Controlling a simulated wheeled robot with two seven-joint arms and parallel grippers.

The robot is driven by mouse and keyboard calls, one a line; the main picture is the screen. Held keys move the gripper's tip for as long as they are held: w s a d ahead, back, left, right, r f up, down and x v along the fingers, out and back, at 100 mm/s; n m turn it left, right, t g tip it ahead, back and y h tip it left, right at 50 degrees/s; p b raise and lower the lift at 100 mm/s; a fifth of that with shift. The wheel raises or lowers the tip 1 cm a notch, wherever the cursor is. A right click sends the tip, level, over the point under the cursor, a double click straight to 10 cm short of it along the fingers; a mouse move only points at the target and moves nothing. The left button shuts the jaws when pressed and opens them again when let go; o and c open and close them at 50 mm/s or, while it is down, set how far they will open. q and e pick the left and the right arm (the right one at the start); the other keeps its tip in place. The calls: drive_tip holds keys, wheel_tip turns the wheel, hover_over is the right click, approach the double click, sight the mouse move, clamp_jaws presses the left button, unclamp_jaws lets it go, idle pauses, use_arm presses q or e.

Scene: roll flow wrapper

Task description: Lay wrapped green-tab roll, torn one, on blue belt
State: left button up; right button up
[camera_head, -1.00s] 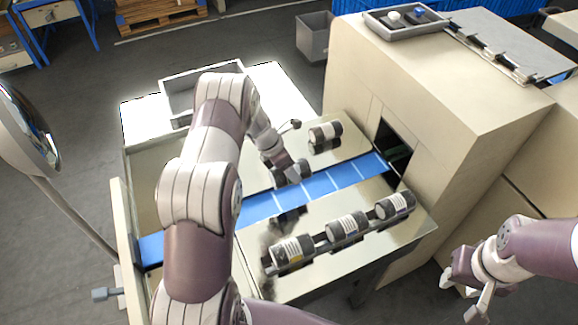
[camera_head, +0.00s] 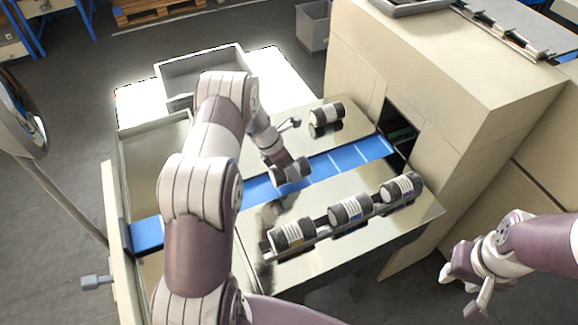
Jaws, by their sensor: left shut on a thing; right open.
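My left gripper (camera_head: 281,164) is shut on a dark-ended roll (camera_head: 293,173) over the blue belt (camera_head: 343,161), near its middle. The gripper covers part of this roll, and I see no green tab or tear on it. I cannot tell whether the roll touches the belt. Another roll with a pale label (camera_head: 327,113) lies on the metal plate beyond the belt. My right gripper (camera_head: 466,287) is open and empty at the lower right.
The belt runs into a dark opening (camera_head: 399,137) in the beige machine housing (camera_head: 450,80). A grey tray (camera_head: 205,66) stands on the bright surface at the back left. A lamp-like round head (camera_head: 20,115) on a pole stands at the left.

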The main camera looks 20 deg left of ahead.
use_arm(q)
drive_tip(key=shift+f+b, duration=0.35)
drive_tip(key=shift+f, duration=0.25)
drive_tip(key=o, duration=1.4)
drive_tip(key=b+v, duration=0.1)
drive_tip(key=v, duration=1.1)
drive_tip(key=shift+s+r, duration=0.1)
drive_tip(key=shift+r, duration=0.25)
